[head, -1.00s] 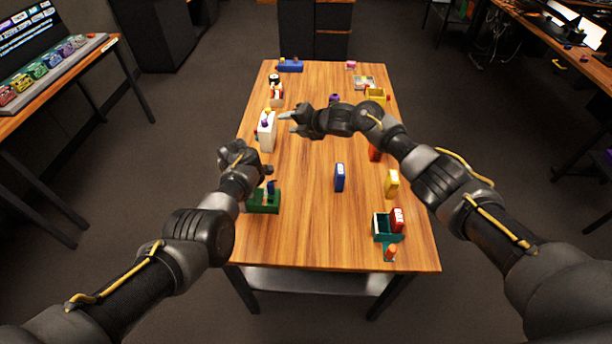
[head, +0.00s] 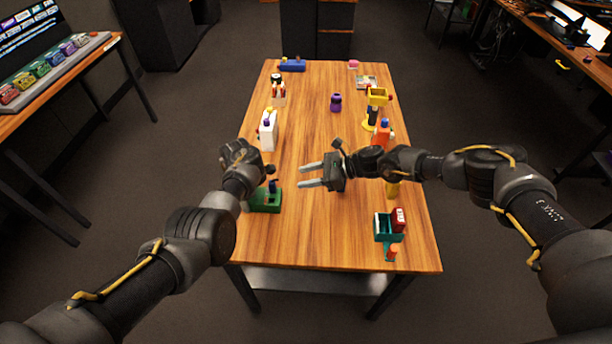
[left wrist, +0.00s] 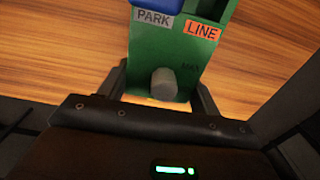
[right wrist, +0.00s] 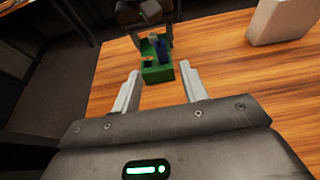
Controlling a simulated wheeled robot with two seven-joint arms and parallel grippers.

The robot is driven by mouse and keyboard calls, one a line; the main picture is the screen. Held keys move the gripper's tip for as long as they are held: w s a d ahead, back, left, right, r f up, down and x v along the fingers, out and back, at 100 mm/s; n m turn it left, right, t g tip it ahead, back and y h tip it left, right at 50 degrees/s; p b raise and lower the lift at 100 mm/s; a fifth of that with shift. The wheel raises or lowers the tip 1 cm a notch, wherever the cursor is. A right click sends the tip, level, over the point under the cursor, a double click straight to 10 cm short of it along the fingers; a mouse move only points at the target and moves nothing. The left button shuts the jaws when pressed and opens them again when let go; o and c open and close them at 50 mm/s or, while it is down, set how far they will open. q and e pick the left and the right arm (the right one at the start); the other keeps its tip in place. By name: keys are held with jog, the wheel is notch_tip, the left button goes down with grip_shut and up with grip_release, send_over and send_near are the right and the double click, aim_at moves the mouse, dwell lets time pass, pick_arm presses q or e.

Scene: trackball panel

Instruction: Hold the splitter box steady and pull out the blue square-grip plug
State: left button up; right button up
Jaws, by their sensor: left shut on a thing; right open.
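The green splitter box (head: 266,204) stands at the table's left edge. In the left wrist view the box (left wrist: 190,58) bears PARK and LINE labels and a grey round knob (left wrist: 164,84). The blue plug (head: 273,187) stands in the box; it also shows at the top of the left wrist view (left wrist: 155,5), beside the PARK label. My left gripper (left wrist: 162,78) is shut on the box, one finger on each side. My right gripper (head: 300,176) is open and empty, to the right of the box and apart from it. In the right wrist view the box (right wrist: 157,73) lies ahead between its fingers.
A white block (head: 268,132) stands behind the green box, also seen in the right wrist view (right wrist: 283,20). A teal box (head: 386,228) with a red block (head: 398,219) is at the front right. Several coloured items line the right edge. The front middle of the table (head: 320,235) is clear.

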aim_at(272, 182)
jog(key=x, duration=1.2)
jog(key=shift+w, duration=0.1)
jog(key=shift+r, duration=0.1)
grip_shut()
